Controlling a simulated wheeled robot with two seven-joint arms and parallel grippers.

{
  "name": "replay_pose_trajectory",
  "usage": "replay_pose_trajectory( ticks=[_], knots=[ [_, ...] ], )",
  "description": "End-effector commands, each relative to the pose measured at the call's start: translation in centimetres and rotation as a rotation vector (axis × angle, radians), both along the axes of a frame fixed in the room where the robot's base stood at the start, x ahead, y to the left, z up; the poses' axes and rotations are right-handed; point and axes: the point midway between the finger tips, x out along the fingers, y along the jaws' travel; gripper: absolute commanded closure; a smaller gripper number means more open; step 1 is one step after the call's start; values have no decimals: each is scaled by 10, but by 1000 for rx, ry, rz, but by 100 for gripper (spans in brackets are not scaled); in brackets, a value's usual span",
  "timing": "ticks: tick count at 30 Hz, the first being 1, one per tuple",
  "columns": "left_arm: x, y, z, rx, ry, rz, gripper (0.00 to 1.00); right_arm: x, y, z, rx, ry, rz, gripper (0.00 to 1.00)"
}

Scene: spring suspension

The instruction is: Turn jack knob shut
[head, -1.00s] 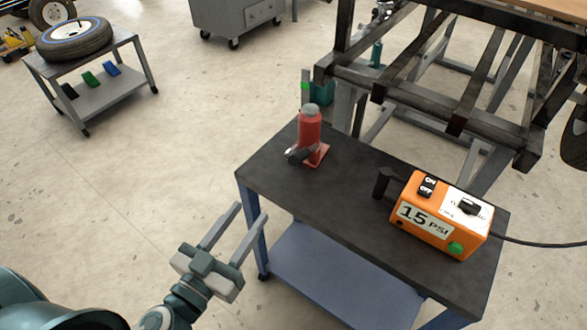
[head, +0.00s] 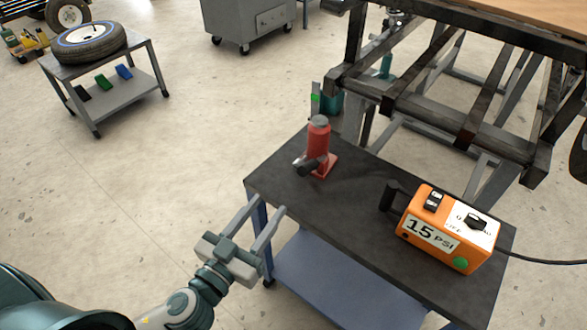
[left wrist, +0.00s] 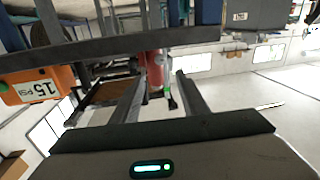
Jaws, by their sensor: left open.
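The red bottle jack (head: 318,142) stands upright on the dark top of the blue cart (head: 380,225), near its far left corner. Its dark knob (head: 305,165) sticks out low on the side facing me. My left gripper (head: 266,204) is open and empty. Its fingers point at the jack, and its tips are at the cart's left edge, apart from the knob. In the left wrist view the red jack (left wrist: 153,68) shows between the open fingers (left wrist: 162,82). The knob is small and partly unclear there. My right gripper is out of view.
An orange 15 PSI box (head: 448,230) with a cable sits on the cart's right half. A dark metal frame (head: 430,105) rises behind the cart. A wheel (head: 88,42) lies on a small cart at the far left. The floor left of the cart is clear.

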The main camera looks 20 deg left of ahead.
Motion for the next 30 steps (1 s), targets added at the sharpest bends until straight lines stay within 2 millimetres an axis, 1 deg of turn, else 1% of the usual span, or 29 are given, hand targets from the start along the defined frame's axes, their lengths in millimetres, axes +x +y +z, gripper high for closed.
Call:
replay_pose_trajectory(
  ticks=[1, 13, 17, 19, 24, 30],
  knots=[
    [7, -1, 2, 2, -2, 0, 60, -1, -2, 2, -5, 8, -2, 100],
    [56, -11, 2, 3, -2, 0, 60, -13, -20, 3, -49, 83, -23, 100],
    [72, -14, 2, 3, -2, 0, 60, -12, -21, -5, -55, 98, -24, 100],
    [82, -16, 2, 2, 0, 1, 60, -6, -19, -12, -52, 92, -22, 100],
    [103, -20, 2, 3, -2, 0, 60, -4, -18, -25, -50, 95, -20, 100],
    [120, -24, 0, 1, 1, 0, 60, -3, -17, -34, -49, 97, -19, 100]
  ],
)
